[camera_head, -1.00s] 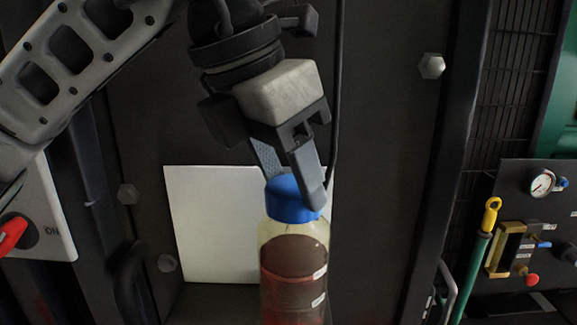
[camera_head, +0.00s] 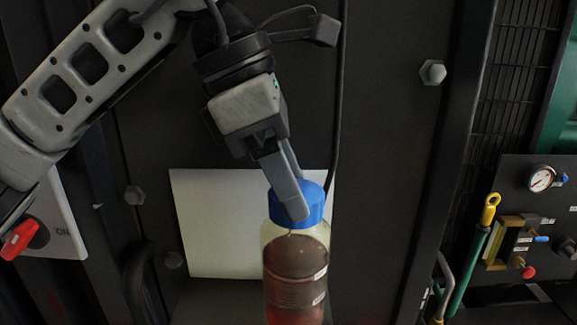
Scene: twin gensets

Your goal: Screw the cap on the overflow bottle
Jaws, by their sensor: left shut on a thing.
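The overflow bottle (camera_head: 296,268) stands upright at the lower middle, clear-walled with dark reddish liquid and small white labels. The blue cap (camera_head: 313,206) sits at the top of its neck; whether its thread is engaged cannot be seen. My left gripper (camera_head: 296,205) comes down from above and is shut on the blue cap, one finger across its front and the other partly hidden behind. The bottle's base is below the picture. My right gripper is not in view.
A white panel (camera_head: 215,225) is behind the bottle on the dark wall. A red rotary switch (camera_head: 20,240) is at the left. Hex bolts (camera_head: 432,73) stick out of the wall.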

